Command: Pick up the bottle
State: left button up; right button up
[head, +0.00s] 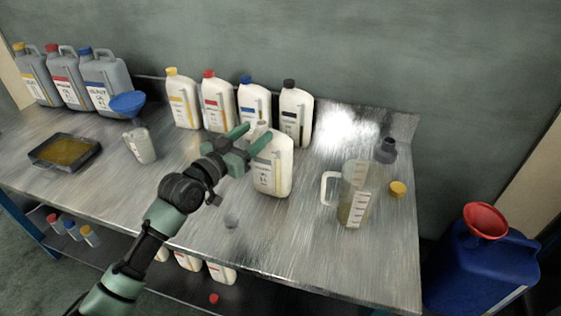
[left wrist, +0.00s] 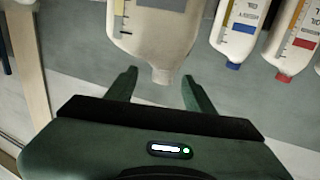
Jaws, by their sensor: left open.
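A white bottle (head: 272,168) with a pale grey label stands upright on the metal table, in front of a row of capped bottles. Its neck shows no coloured cap. My left gripper (head: 258,131) is open at the top of this bottle, with its fingers around the neck area. In the left wrist view the bottle (left wrist: 160,38) appears upside down, and its neck lies between the two spread fingers of my left gripper (left wrist: 159,78). I cannot tell whether the fingers touch it. My right gripper is not in view.
Behind stand white bottles with yellow, red, blue and black caps (head: 295,115). To the right are a measuring jug (head: 356,200), a yellow cap (head: 397,188) and a dark small container (head: 386,150).

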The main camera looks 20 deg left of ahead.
aim_at(265, 122)
pick_arm(q)
jog(key=x, duration=0.2)
jog(key=shift+w+d+r, duration=0.1)
jog(key=shift+w+r, duration=0.1)
jog(key=shift+w, duration=0.05)
jog(key=x, duration=0.2)
jog(key=p+x, duration=0.1)
jog(key=x, duration=0.1)
jog(key=shift+w+f, duration=0.1)
jog(key=shift+w, duration=0.2)
jog(key=shift+w+f, duration=0.1)
jog(key=shift+w, duration=0.25)
jog(key=shift+c, duration=0.3)
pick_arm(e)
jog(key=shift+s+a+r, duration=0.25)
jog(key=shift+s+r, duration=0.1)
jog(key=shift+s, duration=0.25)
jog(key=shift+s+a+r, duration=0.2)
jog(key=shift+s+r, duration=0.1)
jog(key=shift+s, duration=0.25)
pick_arm(q)
jog(key=shift+s, duration=0.1)
jog(key=c, duration=1)
grip_shut()
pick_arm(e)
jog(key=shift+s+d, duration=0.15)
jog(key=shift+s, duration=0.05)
